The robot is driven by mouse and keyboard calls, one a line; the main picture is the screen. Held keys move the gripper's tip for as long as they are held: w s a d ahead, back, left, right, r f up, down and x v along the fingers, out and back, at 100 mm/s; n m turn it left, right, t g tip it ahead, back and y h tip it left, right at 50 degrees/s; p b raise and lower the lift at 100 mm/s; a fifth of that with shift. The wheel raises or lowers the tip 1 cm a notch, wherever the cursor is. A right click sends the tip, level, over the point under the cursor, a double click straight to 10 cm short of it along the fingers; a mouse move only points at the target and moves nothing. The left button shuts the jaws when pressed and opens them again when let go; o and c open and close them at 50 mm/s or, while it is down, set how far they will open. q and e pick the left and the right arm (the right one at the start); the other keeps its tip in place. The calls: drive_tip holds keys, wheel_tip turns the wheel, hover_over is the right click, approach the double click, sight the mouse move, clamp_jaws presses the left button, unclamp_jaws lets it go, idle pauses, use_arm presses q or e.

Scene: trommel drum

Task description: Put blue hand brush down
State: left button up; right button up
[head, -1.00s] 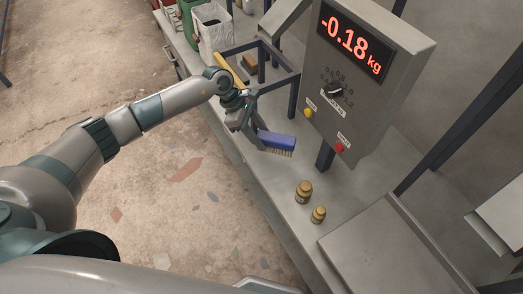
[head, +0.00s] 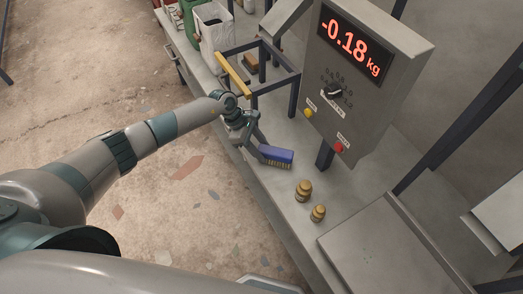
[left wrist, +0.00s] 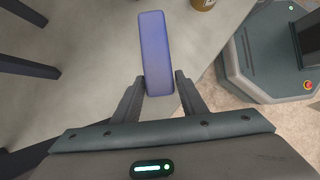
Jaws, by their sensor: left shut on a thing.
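The blue hand brush (head: 277,154) has a blue block and pale bristles that point down in the head view. My left gripper (head: 259,146) is shut on its near end and holds it over or at the grey bench top (head: 277,194). Whether the bristles touch the bench I cannot tell. In the left wrist view the brush (left wrist: 156,52) stretches away from between the two fingers of the left gripper (left wrist: 162,82), its bristles hidden beneath. My right gripper is not in view.
Two small brass-coloured weights (head: 303,190) stand on the bench, right of the brush. A control box (head: 362,80) reading -0.18 kg stands behind. A dark frame (head: 272,92) with a yellow bar (head: 233,75) and a white bucket (head: 214,28) are farther back. A flat metal plate (head: 385,245) lies front right.

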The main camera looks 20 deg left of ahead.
use_arm(q)
drive_tip(key=shift+f, duration=0.6)
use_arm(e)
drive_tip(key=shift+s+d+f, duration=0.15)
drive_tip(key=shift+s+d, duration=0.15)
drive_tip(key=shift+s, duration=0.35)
use_arm(q)
drive_tip(key=shift+f, duration=0.1)
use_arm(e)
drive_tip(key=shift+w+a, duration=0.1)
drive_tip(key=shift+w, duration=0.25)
use_arm(q)
drive_tip(key=o, duration=1.1)
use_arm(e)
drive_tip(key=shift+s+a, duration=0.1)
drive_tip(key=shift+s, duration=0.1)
